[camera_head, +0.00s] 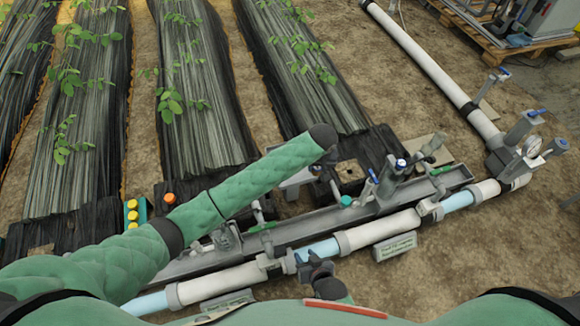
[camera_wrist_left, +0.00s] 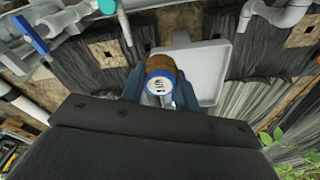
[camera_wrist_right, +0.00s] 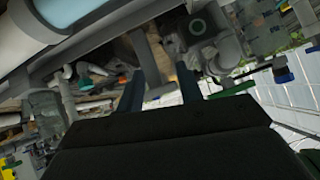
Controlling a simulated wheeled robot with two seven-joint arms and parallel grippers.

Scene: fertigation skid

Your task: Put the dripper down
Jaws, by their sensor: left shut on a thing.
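My left gripper (camera_wrist_left: 160,82) is shut on the dripper (camera_wrist_left: 159,88), a small round piece with a white slotted face, a blue rim and a brownish body. In the left wrist view it appears over the near edge of a pale grey tray (camera_wrist_left: 205,66); I cannot tell whether it touches the tray. In the head view my left forearm and wrist hide the dripper, and part of the grey tray (camera_head: 297,179) shows beside the wrist. My right gripper (camera_head: 318,268) is low by the clear pipe section. Its fingers (camera_wrist_right: 158,88) stand apart with nothing between them.
A grey pipe manifold (camera_head: 365,238) with valves and gauges runs across the front. A teal cap (camera_head: 346,201) and blue-handled valves stand near the tray. Yellow-capped bottles (camera_head: 132,215) are at the left. Black-covered plant rows (camera_head: 300,75) lie behind; bare soil is at right.

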